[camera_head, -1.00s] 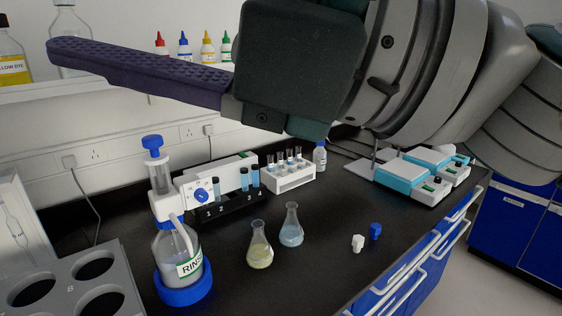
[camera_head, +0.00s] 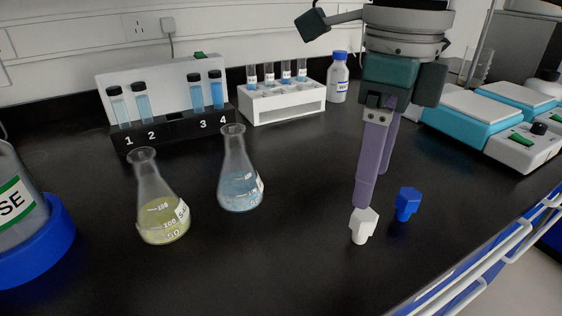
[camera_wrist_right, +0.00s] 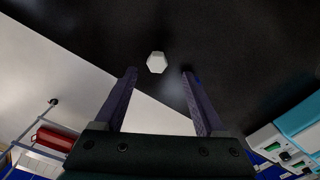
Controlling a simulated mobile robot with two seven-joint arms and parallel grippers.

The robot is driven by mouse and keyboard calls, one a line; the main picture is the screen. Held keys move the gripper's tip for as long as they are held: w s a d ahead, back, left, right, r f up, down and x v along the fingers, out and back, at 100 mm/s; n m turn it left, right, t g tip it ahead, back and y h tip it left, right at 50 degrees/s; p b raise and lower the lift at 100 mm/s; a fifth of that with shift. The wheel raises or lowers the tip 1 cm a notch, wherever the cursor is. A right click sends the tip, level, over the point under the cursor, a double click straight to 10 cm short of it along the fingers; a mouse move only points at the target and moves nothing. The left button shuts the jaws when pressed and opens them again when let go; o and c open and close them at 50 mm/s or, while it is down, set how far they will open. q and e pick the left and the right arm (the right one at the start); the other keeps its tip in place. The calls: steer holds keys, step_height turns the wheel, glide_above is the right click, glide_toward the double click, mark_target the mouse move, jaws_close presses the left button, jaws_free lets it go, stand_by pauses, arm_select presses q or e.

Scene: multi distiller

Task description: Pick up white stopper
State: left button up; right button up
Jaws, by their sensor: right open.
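The white stopper (camera_head: 363,225) stands on the black bench top, right of the flasks and just left of the blue stopper (camera_head: 407,204). My right gripper (camera_head: 366,194) points down just above and behind the white stopper in the head view. In the right wrist view, the white stopper (camera_wrist_right: 156,62) shows between and slightly beyond the tips of my open right gripper (camera_wrist_right: 160,73). The fingers hold nothing. Whether a finger touches the stopper cannot be told. The left gripper is not in view.
A yellow-liquid flask (camera_head: 162,210) and a blue-liquid flask (camera_head: 239,180) stand to the left. Behind are a numbered tube holder (camera_head: 175,127), a white vial rack (camera_head: 288,102) and a bottle (camera_head: 338,80). Blue-white devices (camera_head: 470,115) stand at right. The bench's front edge is near.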

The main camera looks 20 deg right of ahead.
mark_target(369, 215)
steer(key=shift+s+a+f, duration=0.1)
steer(key=shift+a+f, duration=0.05)
steer(key=shift+f, duration=0.8)
steer(key=f, duration=0.5)
steer(key=shift+s+f, duration=0.1)
steer(key=shift+s, duration=0.2)
steer(key=shift+d, duration=0.2)
steer(key=shift+c, duration=0.3)
jaws_close()
